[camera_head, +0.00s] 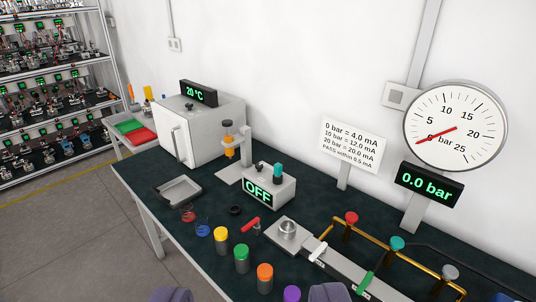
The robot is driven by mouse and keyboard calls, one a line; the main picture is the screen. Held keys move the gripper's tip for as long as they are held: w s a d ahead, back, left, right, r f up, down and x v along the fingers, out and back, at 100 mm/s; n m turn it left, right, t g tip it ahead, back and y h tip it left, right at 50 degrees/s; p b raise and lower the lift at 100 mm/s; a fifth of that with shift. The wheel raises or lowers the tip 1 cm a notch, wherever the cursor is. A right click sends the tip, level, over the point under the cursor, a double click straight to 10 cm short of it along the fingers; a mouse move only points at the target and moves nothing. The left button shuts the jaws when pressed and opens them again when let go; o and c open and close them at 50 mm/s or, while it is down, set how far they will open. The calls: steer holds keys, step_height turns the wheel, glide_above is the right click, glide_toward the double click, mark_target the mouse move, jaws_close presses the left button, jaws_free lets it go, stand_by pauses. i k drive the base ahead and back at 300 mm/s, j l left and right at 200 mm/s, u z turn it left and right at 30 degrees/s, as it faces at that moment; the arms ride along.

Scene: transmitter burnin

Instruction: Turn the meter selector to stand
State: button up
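The meter (268,186) is a white box on the dark bench top, with a green display reading "OFF". Just behind and left of the meter is a grey stand (240,158) holding an orange-topped transmitter (229,139). My gripper (250,293) shows only as two grey-purple fingertips at the bottom edge. They are wide apart with nothing held between them, well in front of the meter and not touching it.
Yellow (221,240), green (241,258) and orange (265,278) capped cylinders stand in front of the meter. A manifold with brass pipes (375,240) and coloured valves fills the right. A white oven (205,130) and grey tray (180,190) are left. A gauge (455,125) reads 0.0 bar.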

mark_target(259, 166)
steer(key=i+j+z, duration=0.1)
steer(key=z, duration=0.25)
steer(key=i+j+z, duration=0.1)
steer(key=z, duration=0.25)
steer(key=j+z, duration=0.15)
steer(key=z, duration=0.2)
steer(key=i+j+z, duration=0.25)
steer(key=j, duration=0.4)
steer(key=j+z, duration=0.25)
steer(key=j, duration=0.45)
steer(key=j+z, duration=0.3)
steer(key=j, duration=0.4)
steer(key=i+j, duration=0.1)
steer(key=j, duration=0.35)
steer(key=i+j, duration=0.15)
steer(key=j, duration=0.3)
steer(key=i+j, duration=0.1)
steer(key=j, duration=0.35)
steer(key=i+j, duration=0.1)
steer(key=j, duration=0.35)
steer(key=i+j, duration=0.15)
steer(key=j, duration=0.3)
